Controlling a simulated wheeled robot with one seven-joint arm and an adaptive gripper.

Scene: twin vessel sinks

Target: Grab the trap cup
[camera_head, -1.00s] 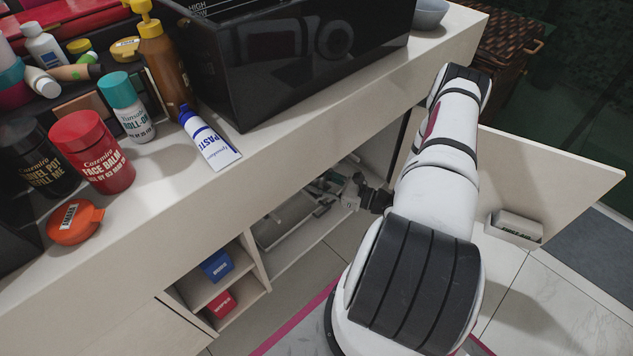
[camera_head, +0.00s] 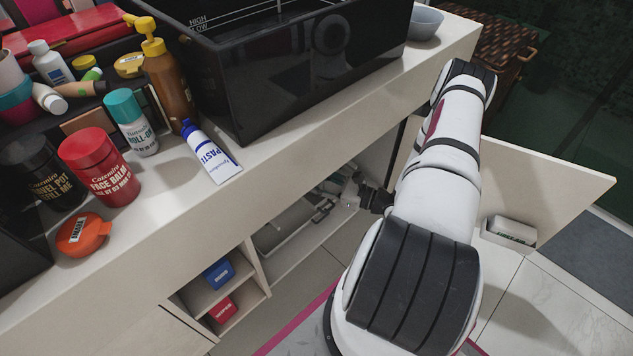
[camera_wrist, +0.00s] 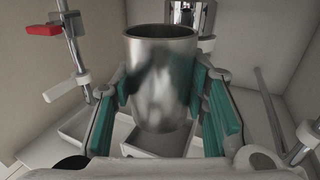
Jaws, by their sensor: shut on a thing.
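The trap cup (camera_wrist: 160,82) is a shiny metal cup, upright in the middle of the wrist view. My gripper (camera_wrist: 160,92) has a teal-padded finger on each side of the cup and is shut on it. In the head view my gripper (camera_head: 343,193) reaches into the open cabinet under the counter, and the cup cannot be made out there. A chrome pipe piece (camera_wrist: 192,12) shows behind and above the cup. The cup's rim looks open at the top.
A pipe with a red-handled valve (camera_wrist: 42,30) stands at the left inside the cabinet. A pale tray (camera_wrist: 150,142) lies below the cup. The open cabinet door (camera_head: 555,182) is at the right, with a small bin (camera_head: 510,232) on it.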

